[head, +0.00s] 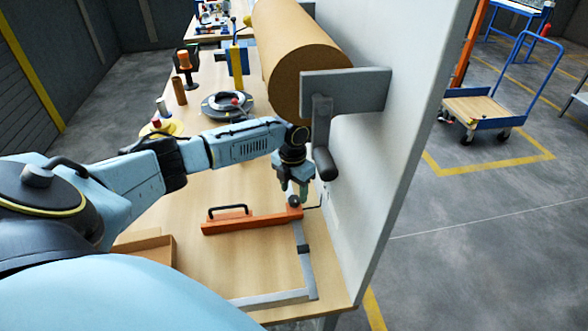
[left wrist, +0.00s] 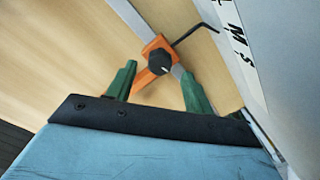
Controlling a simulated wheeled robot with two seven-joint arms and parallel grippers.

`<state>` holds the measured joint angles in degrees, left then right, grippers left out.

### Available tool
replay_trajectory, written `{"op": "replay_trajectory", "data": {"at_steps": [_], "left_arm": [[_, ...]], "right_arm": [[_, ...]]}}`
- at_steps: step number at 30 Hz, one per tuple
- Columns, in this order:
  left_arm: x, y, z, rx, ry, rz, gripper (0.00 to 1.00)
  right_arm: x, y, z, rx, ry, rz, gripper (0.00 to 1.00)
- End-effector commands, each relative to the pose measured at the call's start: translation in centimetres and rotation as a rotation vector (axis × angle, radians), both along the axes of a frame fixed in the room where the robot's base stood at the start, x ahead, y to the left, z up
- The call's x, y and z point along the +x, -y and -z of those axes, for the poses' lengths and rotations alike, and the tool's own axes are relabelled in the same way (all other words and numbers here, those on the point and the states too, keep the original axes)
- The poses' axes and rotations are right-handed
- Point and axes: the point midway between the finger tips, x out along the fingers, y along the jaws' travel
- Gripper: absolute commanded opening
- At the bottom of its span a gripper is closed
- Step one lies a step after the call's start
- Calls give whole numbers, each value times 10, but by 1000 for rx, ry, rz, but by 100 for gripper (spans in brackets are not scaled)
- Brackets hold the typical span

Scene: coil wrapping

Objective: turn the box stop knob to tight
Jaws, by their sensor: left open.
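The box stop is an orange bar (head: 250,220) with a black handle, set across a grey metal rail (head: 304,260) on the wooden table. Its dark round knob (left wrist: 160,62) sits on the orange block at the bar's right end and has a light pointer mark. In the head view, my left gripper (head: 294,190) is just above that end and partly covers the knob. In the left wrist view, the green fingers (left wrist: 157,80) are open, one on either side of the knob's line; the knob lies beyond their tips, with nothing held. My right gripper is not in view.
A white upright panel (head: 375,170) stands close to the right of my gripper. A large brown roll (head: 295,50) and grey bracket (head: 350,90) are above. A black hex key (left wrist: 195,33) lies near the knob beside a lettered strip (left wrist: 240,45). A cardboard box (head: 150,245) is at left.

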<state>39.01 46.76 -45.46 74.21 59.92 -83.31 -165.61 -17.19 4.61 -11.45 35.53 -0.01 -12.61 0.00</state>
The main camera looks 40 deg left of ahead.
Motion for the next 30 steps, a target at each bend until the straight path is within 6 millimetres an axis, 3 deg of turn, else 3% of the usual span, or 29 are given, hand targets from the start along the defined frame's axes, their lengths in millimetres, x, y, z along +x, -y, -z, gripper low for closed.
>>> {"op": "replay_trajectory", "data": {"at_steps": [6,12,18,30], "left_arm": [[1,-2,-49,1,6,-1,52],[1,-3,-83,0,6,-2,52],[1,-4,-97,0,3,-2,52],[1,-4,-97,0,2,-2,52]], "right_arm": [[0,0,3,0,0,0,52],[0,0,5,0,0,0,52],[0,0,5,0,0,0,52],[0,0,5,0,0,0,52]]}}
